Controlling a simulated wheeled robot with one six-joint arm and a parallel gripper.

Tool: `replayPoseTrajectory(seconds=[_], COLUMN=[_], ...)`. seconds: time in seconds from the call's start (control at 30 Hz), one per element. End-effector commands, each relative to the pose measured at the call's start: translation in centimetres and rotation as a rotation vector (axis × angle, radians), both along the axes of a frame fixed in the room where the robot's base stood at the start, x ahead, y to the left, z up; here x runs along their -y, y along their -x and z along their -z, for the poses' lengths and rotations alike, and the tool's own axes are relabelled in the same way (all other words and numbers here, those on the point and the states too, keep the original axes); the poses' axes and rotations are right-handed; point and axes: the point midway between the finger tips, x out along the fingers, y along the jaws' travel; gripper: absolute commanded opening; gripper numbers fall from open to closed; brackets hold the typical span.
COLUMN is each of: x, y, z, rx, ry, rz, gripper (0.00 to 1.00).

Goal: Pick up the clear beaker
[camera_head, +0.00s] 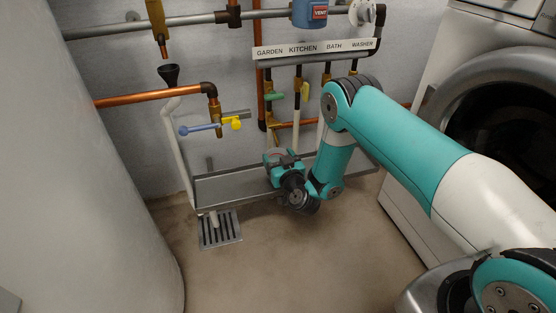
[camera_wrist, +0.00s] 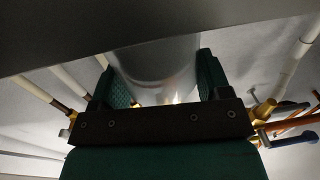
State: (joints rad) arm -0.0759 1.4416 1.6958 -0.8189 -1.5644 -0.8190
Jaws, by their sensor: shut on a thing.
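My gripper (camera_head: 272,158) is low over the right half of the long shallow metal basin (camera_head: 228,188) by the back wall. In the wrist view its two green textured fingers (camera_wrist: 157,75) stand on either side of the clear beaker (camera_wrist: 163,58) and are shut on it. The beaker is see-through, with a bright curved edge near the fingers. Its far end is cut off by a dark grey surface across the top of the wrist view. In the head view I cannot make out the beaker clearly; my gripper and wrist cover that spot.
Pipes with valves rise behind the basin under a label strip (camera_head: 316,48). A yellow-and-blue valve (camera_head: 212,126) and a copper pipe (camera_head: 150,97) are to the left. A washer (camera_head: 490,90) stands right, a pale tank (camera_head: 75,180) left. A floor drain (camera_head: 220,230) lies in front.

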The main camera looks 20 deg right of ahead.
Motion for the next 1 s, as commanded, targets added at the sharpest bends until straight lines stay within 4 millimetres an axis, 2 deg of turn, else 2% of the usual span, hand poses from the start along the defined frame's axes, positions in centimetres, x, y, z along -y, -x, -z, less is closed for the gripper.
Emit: replayPoseTrajectory(seconds=[0.03,0.1,0.17,0.37,0.5,0.7,0.77,1.0], x=[0.0,0.0,0.0,0.2,0.5,1.0,1.0,1.0], y=[-0.1,0.0,0.8,3.3,7.5,12.6,12.3,13.6], z=[-1.6,-2.6,-1.8,-2.0,-2.1,-2.1,-2.5,-2.7], rx=[0.002,0.002,-0.005,-0.001,-0.007,-0.004,0.0,-0.001], ry=[0.0,0.0,0.003,0.003,0.003,0.001,0.0,0.0], rz=[0.0,0.001,0.004,-0.003,-0.002,-0.003,-0.001,-0.001], gripper=[0.37,0.37,0.37,0.37,0.37,0.37,0.37,0.37])
